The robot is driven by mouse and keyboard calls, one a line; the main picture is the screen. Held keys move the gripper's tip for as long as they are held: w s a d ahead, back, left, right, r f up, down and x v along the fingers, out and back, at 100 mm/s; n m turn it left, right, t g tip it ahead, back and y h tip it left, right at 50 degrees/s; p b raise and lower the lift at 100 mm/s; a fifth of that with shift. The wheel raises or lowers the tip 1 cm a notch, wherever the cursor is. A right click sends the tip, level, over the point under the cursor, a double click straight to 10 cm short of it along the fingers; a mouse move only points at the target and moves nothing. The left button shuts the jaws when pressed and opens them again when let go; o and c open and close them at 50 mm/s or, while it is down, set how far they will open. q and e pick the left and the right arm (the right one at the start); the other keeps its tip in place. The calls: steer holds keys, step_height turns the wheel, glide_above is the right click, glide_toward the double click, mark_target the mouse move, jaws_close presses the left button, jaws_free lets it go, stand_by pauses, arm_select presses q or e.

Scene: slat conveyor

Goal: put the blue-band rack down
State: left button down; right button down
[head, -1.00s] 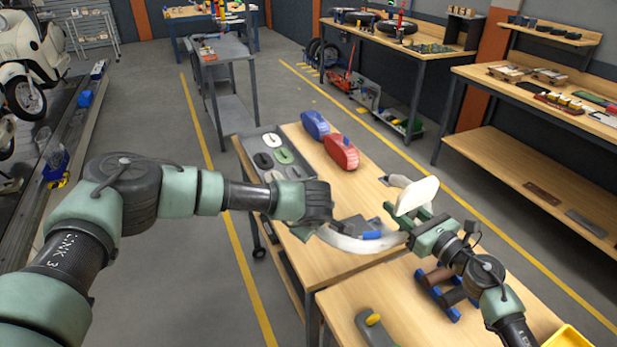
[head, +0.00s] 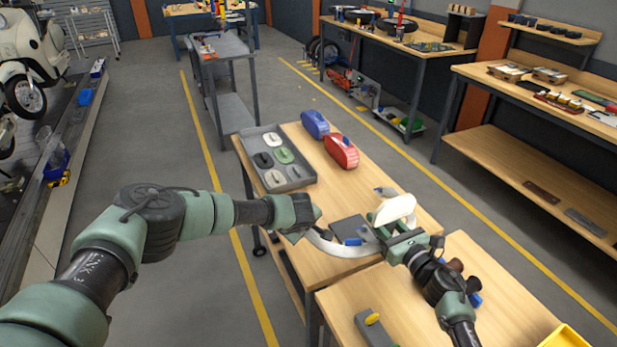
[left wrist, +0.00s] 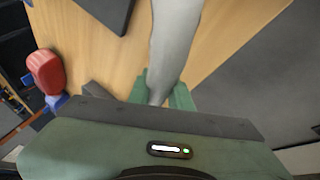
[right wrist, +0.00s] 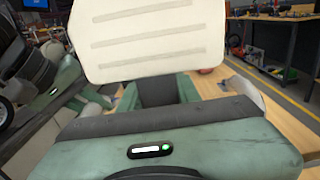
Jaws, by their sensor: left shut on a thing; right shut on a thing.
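The blue-band rack is a pale curved bar (head: 335,248) with a blue band (head: 352,241) and a cream plate (head: 396,209) at its right end. My left gripper (head: 312,229) is shut on its left end; in the left wrist view the pale bar (left wrist: 175,45) runs out from between the fingers. My right gripper (head: 388,240) is shut on its right end, beside the cream plate, which fills the upper right wrist view (right wrist: 150,40). The rack spans over the wooden bench (head: 345,280). I cannot tell whether it touches the bench.
A grey tray (head: 297,178) with several oval parts lies at the bench's far left. A blue (head: 315,124) and a red (head: 341,151) rounded part stand beyond the rack. A dark flat plate (head: 347,227) lies close behind it. A grey piece with a yellow knob (head: 373,320) is nearer.

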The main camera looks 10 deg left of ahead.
arm_select(q)
steer(key=shift+d+f, duration=0.1)
steer(key=shift+d, duration=0.1)
stand_by(0.4)
